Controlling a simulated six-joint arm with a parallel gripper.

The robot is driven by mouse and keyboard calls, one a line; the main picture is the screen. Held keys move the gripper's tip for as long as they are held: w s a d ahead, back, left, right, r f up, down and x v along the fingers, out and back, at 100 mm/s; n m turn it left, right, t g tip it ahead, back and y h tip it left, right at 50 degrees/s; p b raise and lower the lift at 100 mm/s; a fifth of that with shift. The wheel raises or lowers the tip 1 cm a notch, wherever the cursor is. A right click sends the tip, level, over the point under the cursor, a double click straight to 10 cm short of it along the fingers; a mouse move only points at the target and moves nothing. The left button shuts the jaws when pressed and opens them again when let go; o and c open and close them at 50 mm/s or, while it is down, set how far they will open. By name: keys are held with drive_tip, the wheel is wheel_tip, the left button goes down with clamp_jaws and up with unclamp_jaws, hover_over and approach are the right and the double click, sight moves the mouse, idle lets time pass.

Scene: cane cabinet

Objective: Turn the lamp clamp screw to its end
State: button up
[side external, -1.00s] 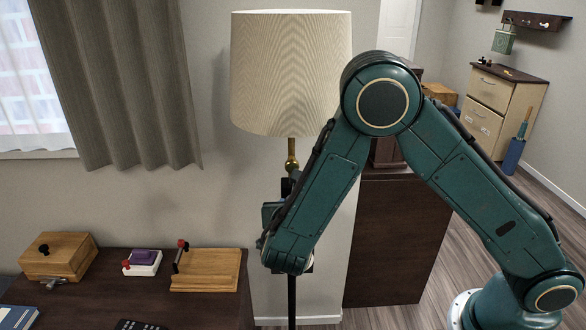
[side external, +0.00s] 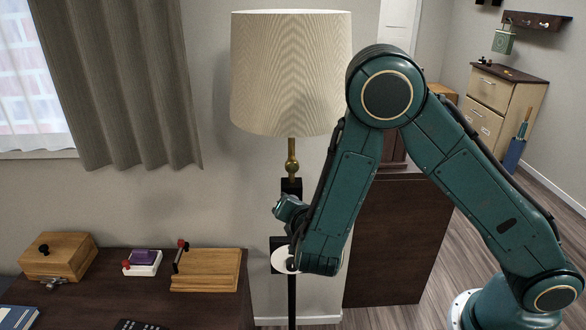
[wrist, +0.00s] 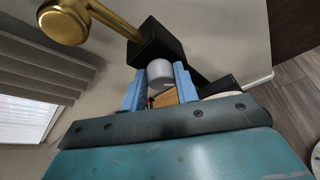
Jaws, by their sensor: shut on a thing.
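The floor lamp has a cream shade (side external: 291,72) and a brass neck (side external: 292,158) above a black clamp block (side external: 291,187). In the wrist view the black block (wrist: 156,43) sits on the brass stem (wrist: 113,20). A pale grey round knob, the clamp screw (wrist: 161,71), sticks out of the block toward me. My gripper (wrist: 157,80) has its two blue fingers on either side of the knob and is shut on it. In the side view my wrist is beside the lamp below the block, and the fingers and screw cannot be made out.
A white disc (side external: 283,259) surrounds the lamp pole, partly behind my arm. A dark desk at left holds a wooden box (side external: 58,256), a small white-and-purple device (side external: 142,262) and a wooden board with a lever (side external: 205,284). A dark cabinet (side external: 398,245) stands behind my arm.

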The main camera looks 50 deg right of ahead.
drive_tip(key=shift+m, duration=0.3)
drive_tip(key=o, duration=1)
drive_tip(key=shift+s+a, duration=0.1)
drive_tip(key=shift+v, duration=6.75)
drive_tip(key=shift+s, duration=0.15)
